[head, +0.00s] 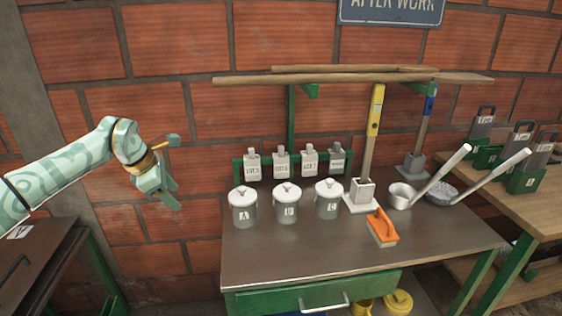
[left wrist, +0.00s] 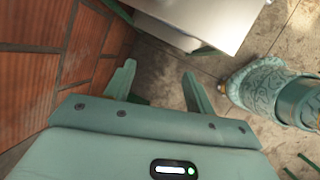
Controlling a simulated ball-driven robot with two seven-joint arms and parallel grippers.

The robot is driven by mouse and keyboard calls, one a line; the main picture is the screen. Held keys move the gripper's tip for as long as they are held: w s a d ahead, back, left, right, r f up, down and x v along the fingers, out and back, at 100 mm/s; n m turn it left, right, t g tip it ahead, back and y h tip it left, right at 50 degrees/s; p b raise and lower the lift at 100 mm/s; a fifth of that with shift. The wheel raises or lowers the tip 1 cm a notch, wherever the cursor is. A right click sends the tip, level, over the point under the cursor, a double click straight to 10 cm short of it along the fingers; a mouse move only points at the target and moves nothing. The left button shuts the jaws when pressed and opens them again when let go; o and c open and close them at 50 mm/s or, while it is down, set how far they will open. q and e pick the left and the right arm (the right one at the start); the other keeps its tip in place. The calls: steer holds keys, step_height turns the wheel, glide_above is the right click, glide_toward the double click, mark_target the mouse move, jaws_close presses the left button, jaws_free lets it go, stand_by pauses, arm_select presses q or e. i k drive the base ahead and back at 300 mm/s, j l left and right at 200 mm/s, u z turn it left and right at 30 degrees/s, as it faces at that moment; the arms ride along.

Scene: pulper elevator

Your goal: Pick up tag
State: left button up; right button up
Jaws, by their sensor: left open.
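Several grey tags with white lettered labels hang in a row on a green rack behind the canisters in the head view: a left one (head: 252,166), a second (head: 281,162), a third (head: 310,160) and a right one (head: 337,158). The lettering is too small to read surely. My left gripper (head: 170,190) is in the air left of the table and the tags, apart from them, with its fingers pointing down. In the left wrist view my left gripper (left wrist: 159,75) is open, with nothing between its fingers. My right gripper is not seen.
Lidded canisters A (head: 243,208), B (head: 287,203) and C (head: 328,199) stand in front of the tags. A yellow-marked tamper (head: 369,150), ladles (head: 400,196) and an orange brush (head: 382,228) occupy the table's right. The table's front left (head: 255,262) is clear.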

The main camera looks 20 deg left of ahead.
mark_target(281, 159)
steer(key=i+l, duration=0.2)
steer(key=i, duration=0.3)
steer(key=i+l, duration=0.25)
steer(key=i, duration=0.2)
steer(key=i+l, duration=0.2)
steer(key=i, duration=0.3)
